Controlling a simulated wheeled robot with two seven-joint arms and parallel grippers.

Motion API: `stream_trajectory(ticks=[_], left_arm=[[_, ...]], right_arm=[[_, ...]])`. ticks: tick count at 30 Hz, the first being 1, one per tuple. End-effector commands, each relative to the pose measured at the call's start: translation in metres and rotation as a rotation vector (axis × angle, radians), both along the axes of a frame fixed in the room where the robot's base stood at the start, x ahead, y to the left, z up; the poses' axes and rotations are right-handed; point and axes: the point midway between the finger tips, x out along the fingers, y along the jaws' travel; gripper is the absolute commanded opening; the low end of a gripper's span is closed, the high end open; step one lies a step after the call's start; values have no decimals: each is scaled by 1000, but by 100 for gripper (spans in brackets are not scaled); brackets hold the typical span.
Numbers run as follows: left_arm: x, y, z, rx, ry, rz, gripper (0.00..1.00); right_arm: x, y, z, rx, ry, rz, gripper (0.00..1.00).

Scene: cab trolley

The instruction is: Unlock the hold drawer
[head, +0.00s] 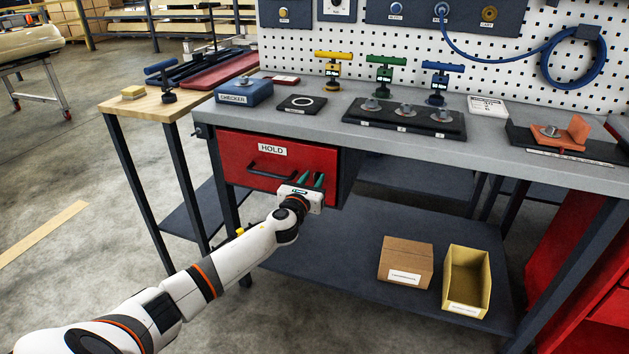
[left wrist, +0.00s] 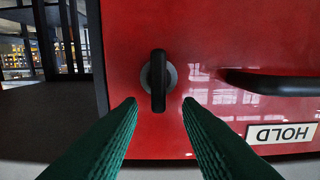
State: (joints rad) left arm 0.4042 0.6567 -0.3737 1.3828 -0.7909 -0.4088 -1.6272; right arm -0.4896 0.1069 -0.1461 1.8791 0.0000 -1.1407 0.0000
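The red hold drawer (head: 240,155) is closed under the grey workbench, with a HOLD label and a black bar handle (head: 272,174). It fills most of the left wrist view (left wrist: 220,40), where the label is upside down. The lock's black turn knob (left wrist: 158,80) sits on a grey round plate, its long side vertical in that view. My left gripper (head: 309,180) is at the drawer's right end and hides the knob in the head view. Its green fingers (left wrist: 161,104) are open, one to each side of the knob's line, apparently short of it, holding nothing. My right gripper is out of view.
The bench top (head: 330,132) above carries a blue checker box (head: 244,92) and a black tray of parts (head: 404,119). A lower shelf (head: 345,250) holds a cardboard box (head: 406,263) and a yellow bin (head: 466,281). A bench leg (head: 228,205) stands left of the drawer.

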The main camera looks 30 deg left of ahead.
Motion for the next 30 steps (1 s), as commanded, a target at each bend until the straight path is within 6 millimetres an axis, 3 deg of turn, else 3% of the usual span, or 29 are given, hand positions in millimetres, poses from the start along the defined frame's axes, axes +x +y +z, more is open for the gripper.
stream_trajectory(ticks=[4, 13, 20, 30], left_arm=[[11, 2, 0, -1, 0, -1, 32], [14, 3, 0, -1, 1, -1, 32], [13, 3, 0, -1, 1, -1, 0], [13, 3, 0, -30, -6, -1, 0]], right_arm=[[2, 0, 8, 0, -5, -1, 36], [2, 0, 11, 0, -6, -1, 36], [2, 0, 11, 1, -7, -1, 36], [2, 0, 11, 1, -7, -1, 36]])
